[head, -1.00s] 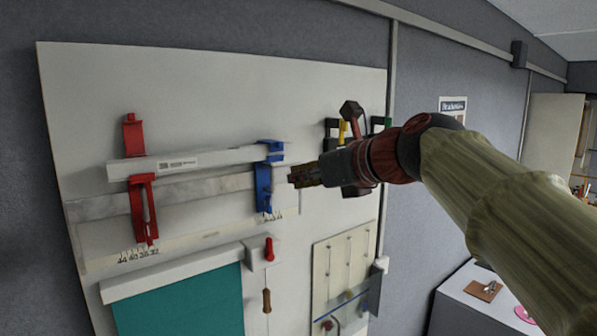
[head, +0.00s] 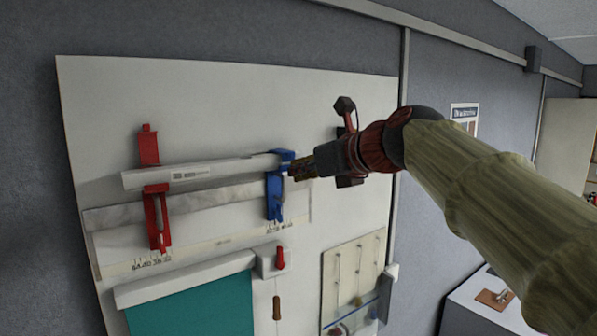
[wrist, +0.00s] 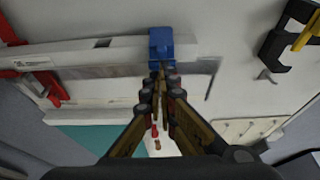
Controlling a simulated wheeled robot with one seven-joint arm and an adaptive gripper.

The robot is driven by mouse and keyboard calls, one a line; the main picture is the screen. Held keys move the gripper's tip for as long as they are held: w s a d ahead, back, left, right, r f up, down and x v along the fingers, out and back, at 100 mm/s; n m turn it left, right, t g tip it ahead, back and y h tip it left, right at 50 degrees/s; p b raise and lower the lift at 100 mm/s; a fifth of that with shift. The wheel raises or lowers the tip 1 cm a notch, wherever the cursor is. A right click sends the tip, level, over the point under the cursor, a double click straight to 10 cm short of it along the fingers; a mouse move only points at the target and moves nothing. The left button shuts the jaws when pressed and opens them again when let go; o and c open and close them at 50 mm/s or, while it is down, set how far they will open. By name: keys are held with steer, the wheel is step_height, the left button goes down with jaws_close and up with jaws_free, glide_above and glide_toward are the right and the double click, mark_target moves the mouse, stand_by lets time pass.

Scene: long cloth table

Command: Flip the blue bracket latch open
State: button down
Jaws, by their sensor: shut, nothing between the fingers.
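The blue bracket (head: 275,190) is fixed on the white wall board, around the right end of a white bar (head: 205,172). It also shows in the wrist view (wrist: 161,44), at the top middle, just beyond my fingertips. My gripper (head: 293,172) is shut and empty, with its tips at the right side of the blue bracket's upper part. The fingers show in the wrist view (wrist: 160,80), close together in front of the bracket. I cannot tell whether they touch it. The fingers hide part of the bracket's lower half in the wrist view.
A red bracket (head: 156,200) holds the bar's left part. Below are a teal panel (head: 190,305) and a red-handled switch (head: 281,258). Black and yellow clamps (wrist: 292,38) hang to the right. A small pegged board (head: 352,272) is at lower right.

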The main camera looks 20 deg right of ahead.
steer(key=shift+r+p, duration=0.2)
steer(key=shift+p, duration=0.15)
steer(key=shift+r+g+p, duration=0.15)
steer(key=shift+g+p, duration=0.15)
steer(key=shift+p, duration=0.3)
